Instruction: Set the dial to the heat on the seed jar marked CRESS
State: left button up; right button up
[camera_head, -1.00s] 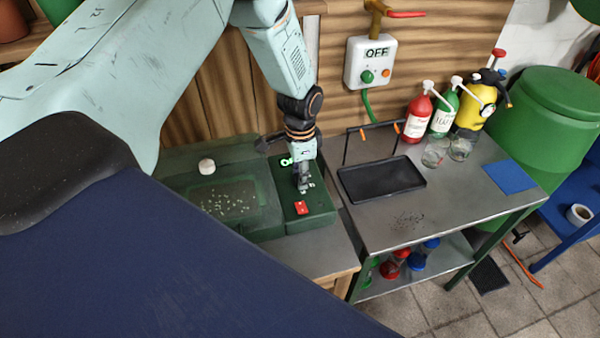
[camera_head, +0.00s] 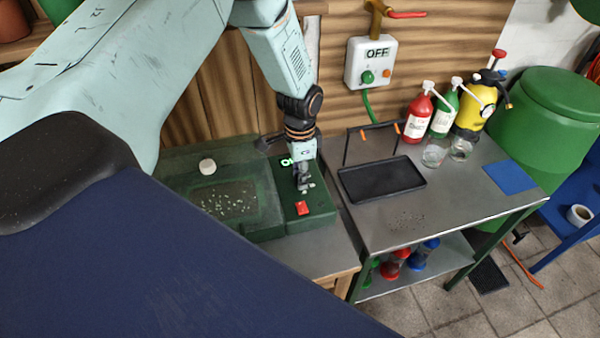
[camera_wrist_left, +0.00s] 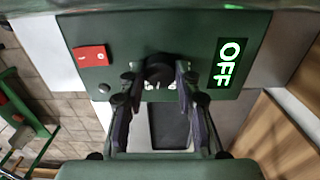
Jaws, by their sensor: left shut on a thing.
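The dial, a dark round knob (camera_wrist_left: 160,69), sits on the green control panel (camera_head: 318,208) between white marks. My left gripper (camera_head: 303,183) reaches down to it from above. In the left wrist view the fingers (camera_wrist_left: 158,88) are shut on the dial, one on each side, and hide part of it and its marks. A lit display (camera_wrist_left: 229,63) on the panel reads OFF; in the head view my wrist partly covers it. A red rocker switch (camera_head: 301,208) is on the panel's near end. No CRESS label can be read. My right gripper is not in view.
Left of the panel, the green unit (camera_head: 170,160) has a white round knob (camera_head: 207,166) and a window with pale specks. The metal table at right holds a black tray (camera_head: 382,180), glass jars (camera_head: 434,156), spray bottles and a blue mat. A wall box (camera_head: 371,62) reads OFF.

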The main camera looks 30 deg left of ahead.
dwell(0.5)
pick_arm(q)
jog(key=o, duration=1.2)
jog(key=shift+c, duration=0.2)
notch_tip(320, 180, up, 12)
jog(key=shift+f, duration=0.1)
